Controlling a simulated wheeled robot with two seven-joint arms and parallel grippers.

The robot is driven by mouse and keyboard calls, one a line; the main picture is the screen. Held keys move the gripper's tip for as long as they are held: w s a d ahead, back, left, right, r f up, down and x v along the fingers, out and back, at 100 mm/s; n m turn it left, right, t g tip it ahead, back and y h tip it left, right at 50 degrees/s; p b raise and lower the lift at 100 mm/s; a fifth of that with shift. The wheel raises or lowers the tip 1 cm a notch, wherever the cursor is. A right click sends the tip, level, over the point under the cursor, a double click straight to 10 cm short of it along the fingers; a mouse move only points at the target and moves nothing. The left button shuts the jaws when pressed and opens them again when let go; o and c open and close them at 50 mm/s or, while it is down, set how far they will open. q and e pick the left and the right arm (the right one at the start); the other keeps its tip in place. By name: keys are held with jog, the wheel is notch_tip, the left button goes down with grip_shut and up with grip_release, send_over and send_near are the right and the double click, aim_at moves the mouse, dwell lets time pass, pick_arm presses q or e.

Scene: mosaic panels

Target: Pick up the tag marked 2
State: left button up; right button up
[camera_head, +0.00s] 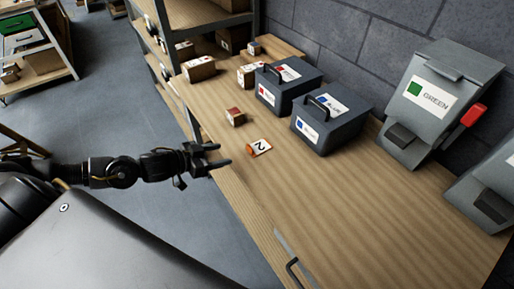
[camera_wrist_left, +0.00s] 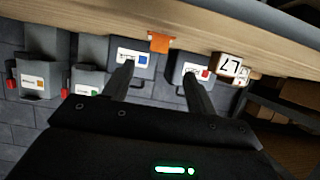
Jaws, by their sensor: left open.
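The tag marked 2 (camera_head: 261,146) lies on the wooden bench near its front edge. It has a white face with a black 2 and an orange side. In the left wrist view an orange piece (camera_wrist_left: 160,41), which looks like this tag, shows between and beyond the fingers. My left gripper (camera_head: 221,155) is open and empty, at the bench's front edge, a short way left of the tag and apart from it. It also shows in the left wrist view (camera_wrist_left: 158,70), fingers spread. My right gripper is not in view.
A small box with a red mark (camera_head: 235,117) sits behind the tag. Two dark handled cases, red-labelled (camera_head: 287,88) and blue-labelled (camera_head: 327,125), stand behind it. A grey GREEN bin (camera_head: 428,105) is at the right. The bench's near right is clear; a handle (camera_head: 292,268) is on its front.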

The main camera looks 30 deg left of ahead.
aim_at(249, 150)
pick_arm(q)
jog(key=p+x, duration=0.1)
jog(key=x, duration=0.4)
jog(key=shift+w+d+f, duration=0.15)
jog(key=shift+w+f, duration=0.05)
jog(key=shift+w, duration=0.1)
jog(key=shift+w+d+p, duration=0.15)
jog(key=shift+w+p, duration=0.15)
jog(key=shift+p, duration=0.1)
jog(key=x, duration=0.2)
jog(key=p+x, duration=0.1)
jog(key=shift+w+d+f, duration=0.2)
jog(key=shift+f, duration=0.2)
jog(key=shift+w+d+f, duration=0.15)
jog(key=shift+w+f, duration=0.15)
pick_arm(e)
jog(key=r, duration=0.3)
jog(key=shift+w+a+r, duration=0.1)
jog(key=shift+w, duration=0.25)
pick_arm(q)
jog(key=shift+s, duration=0.1)
jog(key=c, duration=0.6)
